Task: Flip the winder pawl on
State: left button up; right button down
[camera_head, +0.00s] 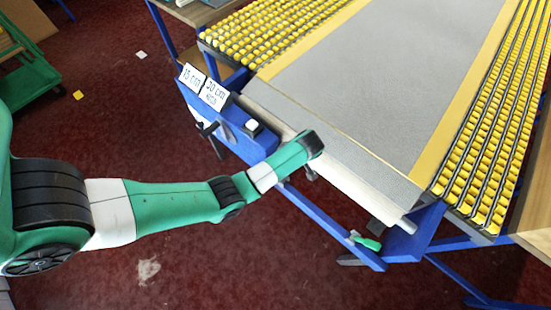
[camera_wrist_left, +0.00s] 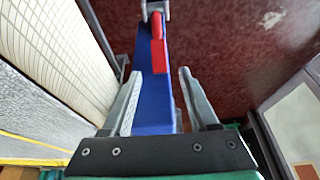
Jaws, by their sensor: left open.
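The rug winder is a blue frame (camera_head: 225,125) with a pale roller (camera_head: 340,172) along its front. A small green-handled lever (camera_head: 366,242) sits at the right end of its lower rail. In the left wrist view, a red handle (camera_wrist_left: 158,52) on a grey metal mount lies along a blue beam (camera_wrist_left: 153,95), ahead of the fingers. I cannot tell which part is the pawl. My left gripper (camera_wrist_left: 161,73) is open and empty, with the beam showing between its fingers. In the head view, my left wrist hides most of the fingers. My right gripper is not in view.
Signs (camera_head: 213,94) stand on the frame's left end, near dark levers (camera_head: 207,130) and a white-topped button (camera_head: 252,125). Racks of yellow spools (camera_head: 485,155) flank the grey sheet (camera_head: 385,60). A green cart (camera_head: 30,75) stands at far left. The red floor in front is mostly clear.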

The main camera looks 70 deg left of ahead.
pick_arm(q)
jog(key=b+x, duration=0.2)
jog(key=x, duration=0.3)
jog(key=shift+a+f, duration=0.1)
jog(key=shift+f, duration=0.2)
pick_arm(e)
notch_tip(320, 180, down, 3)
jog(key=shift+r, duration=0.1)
pick_arm(q)
grip_shut()
dwell(0.8)
